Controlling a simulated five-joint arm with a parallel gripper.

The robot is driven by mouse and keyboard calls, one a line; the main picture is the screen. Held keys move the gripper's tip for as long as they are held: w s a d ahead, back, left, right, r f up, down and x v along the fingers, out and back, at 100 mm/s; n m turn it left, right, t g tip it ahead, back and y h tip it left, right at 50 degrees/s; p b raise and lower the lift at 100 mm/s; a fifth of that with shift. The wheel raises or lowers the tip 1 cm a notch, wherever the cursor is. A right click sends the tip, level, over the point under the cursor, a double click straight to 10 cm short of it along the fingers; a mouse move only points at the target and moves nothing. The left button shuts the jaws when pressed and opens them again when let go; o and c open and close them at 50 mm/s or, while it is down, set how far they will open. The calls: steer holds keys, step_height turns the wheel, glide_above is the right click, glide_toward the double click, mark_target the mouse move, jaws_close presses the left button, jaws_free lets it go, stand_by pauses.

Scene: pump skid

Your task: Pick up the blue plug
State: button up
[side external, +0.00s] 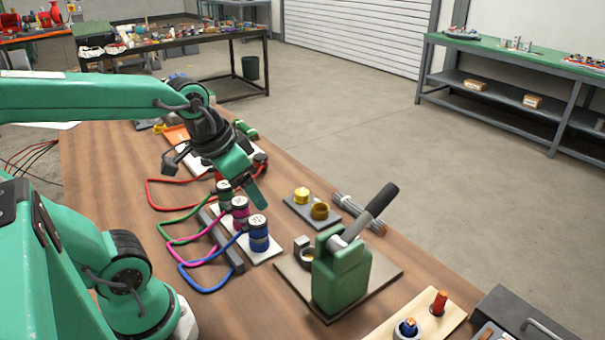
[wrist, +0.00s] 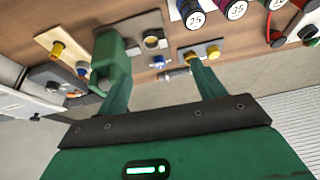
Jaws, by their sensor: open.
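The blue plug (side external: 258,240) stands upright at the near end of a row of plugs, with a blue cable looping out to its left. In the wrist view the blue plug (wrist: 190,8) is at the top edge, partly cut off, its cap marked 25. My gripper (side external: 256,188) is up in the air past the row's far side, apart from the blue plug. In the wrist view my gripper's two fingers (wrist: 160,78) are spread with nothing between them. The magenta plug (side external: 240,212) and the green plug (side external: 224,192) stand beside the blue one.
A green lever press (side external: 342,272) with a black handle stands right of the blue plug. A grey plate with yellow and brown pieces (side external: 311,211) lies behind it. A wooden board with an orange peg (side external: 438,303) is at the near right. Looped cables lie left of the plugs.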

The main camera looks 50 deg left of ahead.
steer(key=w+a+f+g, duration=0.2)
steer(key=w+a+f, duration=0.2)
steer(key=f, duration=0.1)
steer(key=m+g, duration=0.2)
glide_above(257, 220)
steer(key=f, duration=0.5)
steer(key=shift+s+d, duration=0.1)
steer(key=shift+d, duration=0.2)
steer(key=shift+a+f+g, duration=0.3)
steer(key=shift+a+f, duration=0.1)
steer(key=shift+f, duration=0.2)
steer(key=shift+f, duration=0.1)
steer(key=shift+f, duration=1.2)
steer(key=shift+f, duration=0.1)
steer(key=shift+d+f, duration=0.1)
steer(key=shift+f, duration=2.4)
steer(key=shift+c, duration=0.5)
steer(key=c, duration=1.1)
